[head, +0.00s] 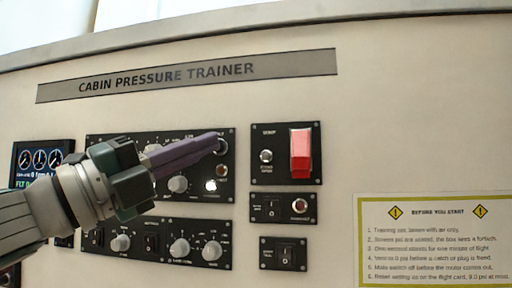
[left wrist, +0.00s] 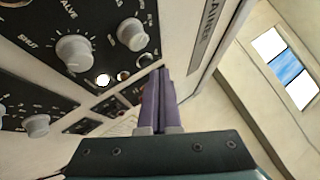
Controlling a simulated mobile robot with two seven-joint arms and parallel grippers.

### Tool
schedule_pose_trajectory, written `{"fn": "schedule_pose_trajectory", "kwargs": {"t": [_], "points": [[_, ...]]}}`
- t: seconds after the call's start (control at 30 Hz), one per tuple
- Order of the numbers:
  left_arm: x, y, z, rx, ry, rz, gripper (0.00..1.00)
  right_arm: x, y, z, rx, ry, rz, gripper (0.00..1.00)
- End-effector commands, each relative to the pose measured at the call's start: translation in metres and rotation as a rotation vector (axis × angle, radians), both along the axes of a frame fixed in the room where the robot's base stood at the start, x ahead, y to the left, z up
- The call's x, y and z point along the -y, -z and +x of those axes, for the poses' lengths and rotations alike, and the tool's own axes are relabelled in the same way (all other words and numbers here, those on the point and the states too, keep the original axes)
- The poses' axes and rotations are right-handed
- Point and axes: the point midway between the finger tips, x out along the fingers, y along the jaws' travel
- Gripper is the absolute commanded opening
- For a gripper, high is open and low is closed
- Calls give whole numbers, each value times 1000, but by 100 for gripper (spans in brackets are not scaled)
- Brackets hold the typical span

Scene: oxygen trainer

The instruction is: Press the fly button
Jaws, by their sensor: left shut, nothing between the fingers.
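My left gripper (head: 216,143) is shut and empty, its purple fingers held together and pointing right across the upper black panel (head: 122,143). Its tips overlap a round ringed button (head: 222,147) at the panel's upper right. The label above this button is too small to read surely, so I cannot tell for certain that it is the fly button. The left wrist view shows the fingers (left wrist: 160,72) close beside a ringed button (left wrist: 145,60); I cannot tell whether they touch. A lit white button (head: 210,186) and a small dark reddish one (head: 221,171) sit below. My right gripper is out of view.
A red switch cover (head: 301,152) stands out on the strip panel to the right. Below are small switch panels (head: 284,253) and a panel with several knobs (head: 180,248). A gauge screen (head: 40,160) is at left, a notice (head: 432,240) at lower right.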

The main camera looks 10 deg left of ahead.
Motion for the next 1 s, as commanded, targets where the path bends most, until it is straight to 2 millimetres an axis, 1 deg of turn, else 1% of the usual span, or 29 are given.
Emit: {"fn": "schedule_pose_trajectory", "kwargs": {"t": [0.2, 0.57, 1.0], "points": [[0, 0, 7, 1, 0, -1, 0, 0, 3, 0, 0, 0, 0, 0], [0, 0, 7, 0, 0, 0, 0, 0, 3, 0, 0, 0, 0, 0], [1, 0, 12, 0, 0, 0, 0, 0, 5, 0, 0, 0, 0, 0]]}}
